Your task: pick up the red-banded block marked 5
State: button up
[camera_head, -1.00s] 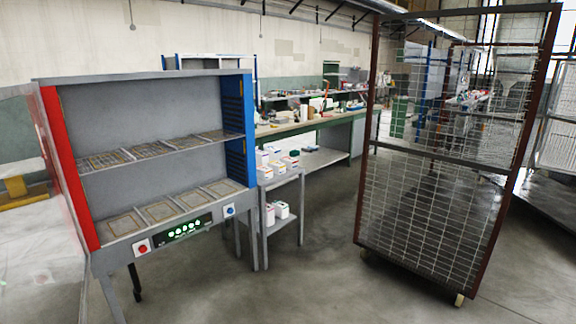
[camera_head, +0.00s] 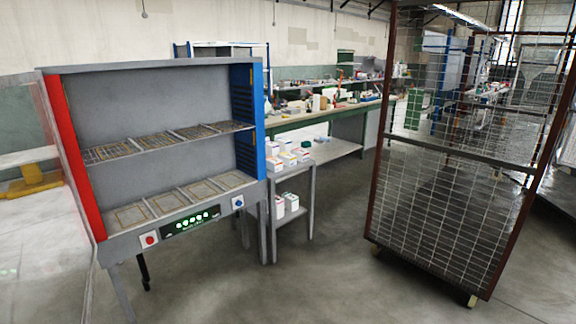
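Several small white blocks (camera_head: 287,155) with coloured bands stand on the top of a small grey side table (camera_head: 313,172). A couple more white blocks (camera_head: 285,206) stand on its lower shelf. They are too small and far to read any number, and I cannot tell which one is red-banded and marked 5. My gripper is not in view.
A grey press cabinet (camera_head: 150,108) with red and blue sides and two empty-looking rack levels stands left of the side table. A tall wire cage trolley (camera_head: 440,205) stands at the right. A long workbench (camera_head: 325,117) lies behind. The floor (camera_head: 335,275) between cabinet and trolley is clear.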

aim_at(302, 156)
jog(key=i+z, duration=0.1)
jog(key=i, duration=2.1)
jog(key=i+z, duration=0.15)
jog(key=i, duration=0.4)
jog(key=i+j+z, duration=0.15)
jog(key=i, duration=0.4)
jog(key=i+j+z, duration=0.15)
jog(key=i, duration=0.4)
jog(key=i+j+z, duration=0.15)
jog(key=i+j, duration=0.2)
jog(key=i, duration=0.2)
jog(key=i+j+z, duration=0.2)
jog(key=i+j, duration=0.15)
jog(key=i, duration=0.2)
